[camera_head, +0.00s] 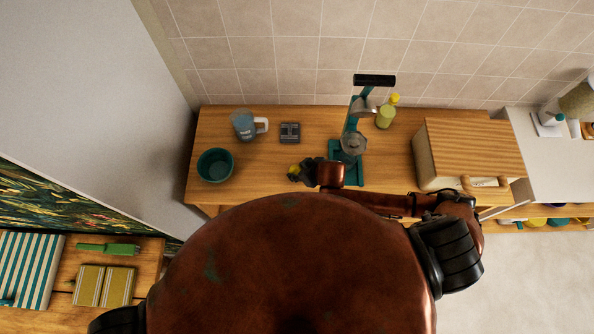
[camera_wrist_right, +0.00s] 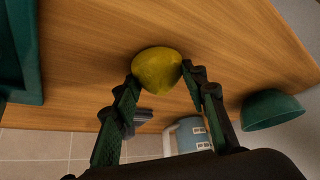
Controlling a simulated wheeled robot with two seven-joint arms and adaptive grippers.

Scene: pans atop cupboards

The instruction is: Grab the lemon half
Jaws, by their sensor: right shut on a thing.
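The lemon half (camera_wrist_right: 157,71) is yellow and sits between the fingertips of my right gripper (camera_wrist_right: 158,79) in the right wrist view. Both fingers touch its sides, and the gripper is shut on it. In the head view my right gripper (camera_head: 302,172) is over the front part of the wooden counter, left of the teal press, with a bit of the yellow lemon half (camera_head: 293,169) showing at its tip. I cannot tell whether the lemon half touches the counter. My left gripper is not in view.
A teal press (camera_head: 350,140) stands just right of the gripper, with a yellow-capped bottle (camera_head: 386,115) behind it. A green bowl (camera_head: 215,165), a mug (camera_head: 244,124) and a small grey box (camera_head: 290,132) stand to the left. A wooden bread box (camera_head: 468,152) is at right.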

